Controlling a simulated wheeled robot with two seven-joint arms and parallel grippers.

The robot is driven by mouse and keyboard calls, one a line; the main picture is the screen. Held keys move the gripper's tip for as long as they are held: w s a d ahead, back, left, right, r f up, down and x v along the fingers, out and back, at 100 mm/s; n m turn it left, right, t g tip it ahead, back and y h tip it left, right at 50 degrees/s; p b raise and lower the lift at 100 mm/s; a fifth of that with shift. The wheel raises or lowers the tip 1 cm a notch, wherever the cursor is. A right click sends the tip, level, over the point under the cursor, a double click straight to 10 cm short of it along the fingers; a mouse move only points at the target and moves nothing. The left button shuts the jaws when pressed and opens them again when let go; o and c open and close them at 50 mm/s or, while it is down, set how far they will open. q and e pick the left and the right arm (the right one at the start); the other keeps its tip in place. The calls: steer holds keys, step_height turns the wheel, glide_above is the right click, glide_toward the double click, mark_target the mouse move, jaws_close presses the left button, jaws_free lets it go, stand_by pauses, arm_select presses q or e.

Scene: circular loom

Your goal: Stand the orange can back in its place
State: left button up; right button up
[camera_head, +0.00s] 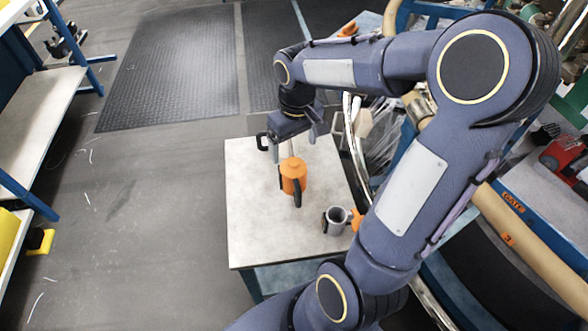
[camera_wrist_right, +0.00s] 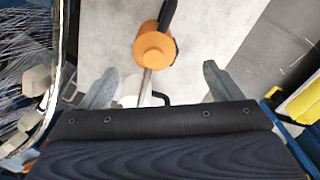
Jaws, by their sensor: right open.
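The orange can (camera_head: 292,176) is on the light tabletop (camera_head: 250,235), with its black handle toward me and its thin metal spout toward my right gripper. It looks upright. My right gripper (camera_head: 290,126) is open and empty, just beyond the can and above the table. In the right wrist view the can (camera_wrist_right: 153,47) shows between and ahead of the spread fingers (camera_wrist_right: 159,70), and its spout runs back toward the palm. I see no contact between fingers and can. My left gripper is not in view.
A grey cup-like vessel (camera_head: 337,216) with black and orange parts stands at the table's right edge. A whitish vessel (camera_wrist_right: 138,88) with a black handle is partly hidden by my right gripper. The table's left and front areas are bare. Machinery with a brown roller (camera_head: 535,240) stands to the right.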

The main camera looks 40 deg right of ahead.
steer(key=s+a+r+t+y, duration=0.1)
steer(key=s+a+r+t, duration=0.1)
steer(key=s+a, duration=0.3)
steer(key=s+a+r+t+y, duration=0.2)
steer(key=s+a, duration=0.4)
steer(key=s, duration=0.3)
steer(key=shift+a+m+t+y, duration=0.2)
steer(key=shift+m+t+y, duration=0.15)
steer(key=shift+t, duration=0.25)
steer(key=shift+s+r, duration=0.1)
